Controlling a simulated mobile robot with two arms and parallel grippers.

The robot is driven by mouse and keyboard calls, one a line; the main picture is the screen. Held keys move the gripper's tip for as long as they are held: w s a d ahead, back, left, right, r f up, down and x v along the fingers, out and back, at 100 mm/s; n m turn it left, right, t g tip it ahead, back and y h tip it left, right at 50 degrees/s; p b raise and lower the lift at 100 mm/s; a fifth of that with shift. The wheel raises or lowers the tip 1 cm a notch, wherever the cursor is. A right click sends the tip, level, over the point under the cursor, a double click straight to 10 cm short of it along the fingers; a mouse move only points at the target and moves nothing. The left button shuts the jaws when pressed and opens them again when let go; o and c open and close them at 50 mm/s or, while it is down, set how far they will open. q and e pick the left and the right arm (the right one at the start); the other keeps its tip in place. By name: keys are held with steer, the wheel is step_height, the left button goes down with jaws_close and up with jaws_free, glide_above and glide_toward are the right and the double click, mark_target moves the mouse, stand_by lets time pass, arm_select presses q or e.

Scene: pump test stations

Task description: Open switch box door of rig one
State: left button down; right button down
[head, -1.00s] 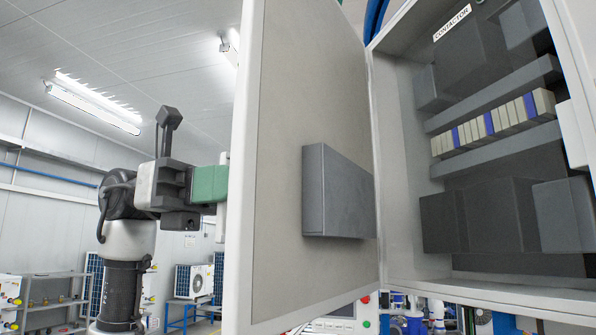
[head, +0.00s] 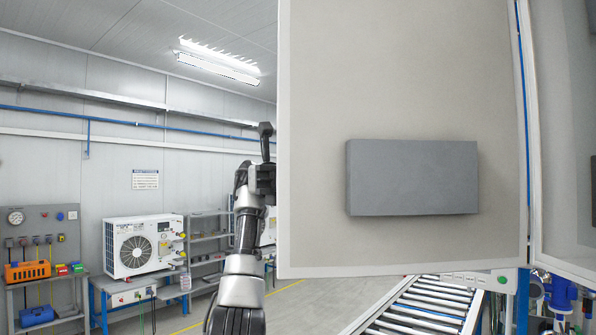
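The switch box door (head: 405,90) stands wide open and shows its light grey inner face, with a grey block-shaped pocket (head: 411,177) on it. At the right edge a narrow strip of the switch box interior (head: 566,130) shows. My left arm reaches up just left of the door. The dark body of my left gripper (head: 265,178) is at the door's left edge. Its fingers are hidden behind the door, so I cannot tell whether they are open, shut or touching it. My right gripper is not in view.
A roller conveyor (head: 420,310) runs below the door. At the left stand a white outdoor unit (head: 144,246) on a blue-legged table, a grey shelf (head: 207,240) and a gauge panel (head: 40,235). Open floor lies between them and the conveyor.

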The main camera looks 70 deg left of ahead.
arm_select(q)
steer(key=shift+a, duration=0.15)
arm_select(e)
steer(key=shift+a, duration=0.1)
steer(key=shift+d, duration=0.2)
arm_select(q)
steer(key=c, duration=1.4)
jaws_free()
steer(key=shift+o, duration=1)
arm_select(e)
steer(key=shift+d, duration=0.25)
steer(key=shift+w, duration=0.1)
arm_select(q)
steer(key=shift+w, duration=0.1)
